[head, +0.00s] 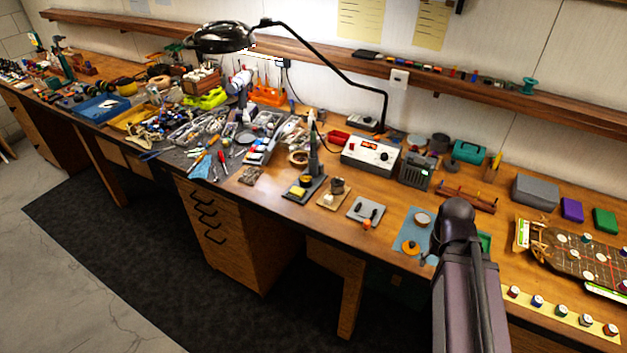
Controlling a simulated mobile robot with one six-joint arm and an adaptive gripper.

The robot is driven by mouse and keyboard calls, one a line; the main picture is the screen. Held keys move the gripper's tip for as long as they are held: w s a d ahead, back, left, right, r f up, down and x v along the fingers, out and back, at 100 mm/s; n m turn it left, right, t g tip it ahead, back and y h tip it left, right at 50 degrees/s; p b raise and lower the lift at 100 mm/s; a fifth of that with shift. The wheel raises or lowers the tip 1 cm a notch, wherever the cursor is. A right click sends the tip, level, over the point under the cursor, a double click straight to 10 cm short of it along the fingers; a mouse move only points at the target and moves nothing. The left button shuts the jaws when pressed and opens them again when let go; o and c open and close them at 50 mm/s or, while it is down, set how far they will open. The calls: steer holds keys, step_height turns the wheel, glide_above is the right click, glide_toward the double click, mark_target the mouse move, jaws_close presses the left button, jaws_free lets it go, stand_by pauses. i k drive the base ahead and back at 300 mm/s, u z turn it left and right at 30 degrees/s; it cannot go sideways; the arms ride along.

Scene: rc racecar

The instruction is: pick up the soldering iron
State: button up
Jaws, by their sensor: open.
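The soldering iron (314,157) appears as a thin dark upright shape in its stand (311,187), left of the soldering station (370,154) with a red lit display. The stand has a yellow sponge at its front and sits near the middle of the bench, close to the front edge. The iron's tip is hidden in the stand. Only links of my arm show, at the lower right, well right of the iron and apart from it. My gripper does not show.
The wooden bench (475,225) is crowded left of the iron with tools and trays. A black desk lamp (222,38) arches over the back. Dark carpet lies below.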

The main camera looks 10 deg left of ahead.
mark_target(312, 154)
steer(key=k, duration=1.35)
steer(key=u, duration=0.45)
steer(key=i, duration=1.95)
steer(key=z, duration=0.3)
